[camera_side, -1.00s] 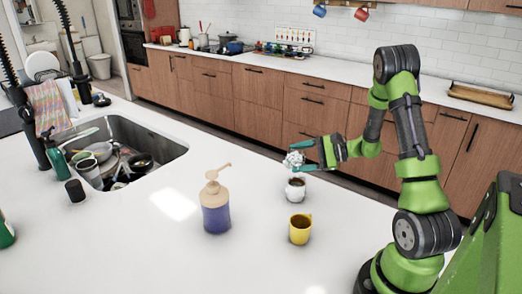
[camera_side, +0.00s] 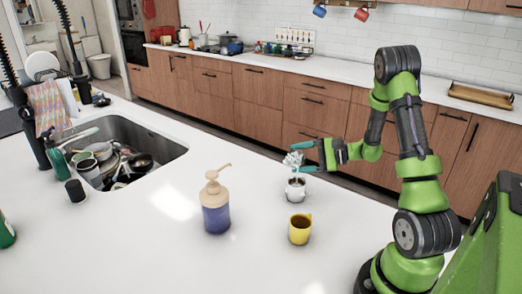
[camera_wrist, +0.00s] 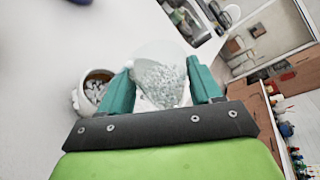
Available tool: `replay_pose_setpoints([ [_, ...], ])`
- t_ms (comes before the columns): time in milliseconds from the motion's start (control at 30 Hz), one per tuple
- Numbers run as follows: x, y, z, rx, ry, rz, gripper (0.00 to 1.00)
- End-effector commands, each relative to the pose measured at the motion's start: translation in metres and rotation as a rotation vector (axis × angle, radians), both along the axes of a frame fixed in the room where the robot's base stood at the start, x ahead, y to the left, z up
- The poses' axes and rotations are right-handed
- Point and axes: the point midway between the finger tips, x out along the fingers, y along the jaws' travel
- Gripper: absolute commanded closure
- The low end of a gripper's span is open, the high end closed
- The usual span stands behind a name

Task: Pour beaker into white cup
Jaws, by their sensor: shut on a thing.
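My gripper (camera_side: 299,157) is shut on a clear glass beaker (camera_side: 292,159), with one teal finger on each side. In the wrist view the beaker (camera_wrist: 160,65) sits between the fingers and holds pale, clear-looking pieces. The beaker is tilted above the white cup (camera_side: 295,193), which stands upright on the counter. The white cup also shows in the wrist view (camera_wrist: 79,102), left of the fingers, with whitish pieces visible in its dark inside. I cannot tell clearly whether pieces are falling between beaker and cup.
A yellow cup (camera_side: 300,231) with dark contents stands in front of the white cup. A soap pump bottle (camera_side: 215,206) stands to the left. The sink (camera_side: 150,137) full of dishes is farther left. The white counter (camera_side: 140,240) is clear between them.

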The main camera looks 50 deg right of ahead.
Motion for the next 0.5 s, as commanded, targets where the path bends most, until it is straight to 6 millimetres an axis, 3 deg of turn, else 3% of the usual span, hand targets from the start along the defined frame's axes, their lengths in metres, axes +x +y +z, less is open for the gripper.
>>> replay_pose_setpoints([
  [500,-0.0005,0.0004,0.0022,-0.043,-0.045,-0.001,0.73],
])
